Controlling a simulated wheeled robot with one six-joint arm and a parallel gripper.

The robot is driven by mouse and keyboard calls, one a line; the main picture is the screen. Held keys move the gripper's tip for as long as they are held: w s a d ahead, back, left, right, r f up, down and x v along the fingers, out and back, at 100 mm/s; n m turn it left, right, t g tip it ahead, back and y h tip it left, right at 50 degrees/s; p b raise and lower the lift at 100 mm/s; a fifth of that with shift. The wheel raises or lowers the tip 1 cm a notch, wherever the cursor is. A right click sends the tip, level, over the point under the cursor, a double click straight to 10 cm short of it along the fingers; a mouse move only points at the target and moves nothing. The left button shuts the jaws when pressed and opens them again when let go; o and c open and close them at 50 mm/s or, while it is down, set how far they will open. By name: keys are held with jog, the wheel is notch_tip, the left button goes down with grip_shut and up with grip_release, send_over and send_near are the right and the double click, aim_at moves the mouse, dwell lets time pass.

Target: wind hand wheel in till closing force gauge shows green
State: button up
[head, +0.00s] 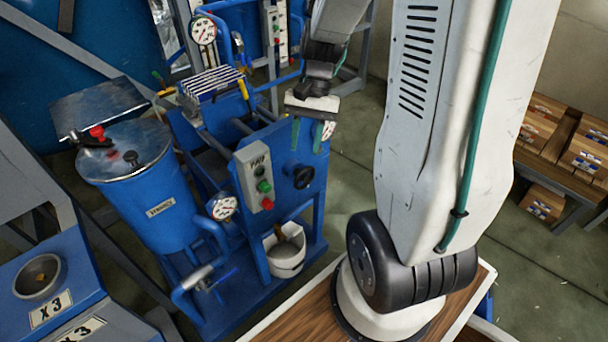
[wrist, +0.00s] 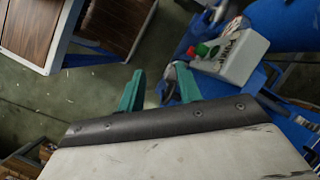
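The black hand wheel (head: 303,176) sits on the front of the blue press frame, right of the grey button box (head: 254,177). My gripper (head: 308,138) is above the wheel, apart from it, with its two teal fingers pointing down and spread. In the wrist view my gripper (wrist: 160,88) shows a gap between the fingers with floor behind. A dark curved part, perhaps the wheel's rim, is partly hidden by the right finger. A small dial (head: 329,130) shows beside my fingers, partly covered. I cannot tell which dial is the closing force gauge, nor read its zone.
A round gauge (head: 222,207) stands by the blue drum (head: 150,190), another gauge (head: 203,30) at the back. A white bucket (head: 286,255) sits low on the press base. Pale plates (head: 211,83) stand in the press. Boxes on a shelf (head: 560,172) are at right; open floor lies between.

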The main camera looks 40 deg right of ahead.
jog(key=s+a+r+n+t+h, duration=0.2)
jog(key=s+a+r+n+h, duration=0.2)
jog(key=s+a+r+n, duration=0.55)
jog(key=m+y, duration=0.4)
jog(key=m, duration=1.4)
send_over(299, 190)
jog(key=d, duration=0.5)
jog(key=shift+n, duration=0.25)
jog(key=f, duration=2.2)
jog(key=shift+w+d+f, duration=0.15)
jog(key=shift+w+f, duration=0.2)
jog(key=shift+w, duration=0.05)
jog(key=x, duration=0.7)
jog(key=shift+f, duration=0.25)
jog(key=shift+c, duration=0.3)
grip_shut()
jog(key=shift+y, duration=0.3)
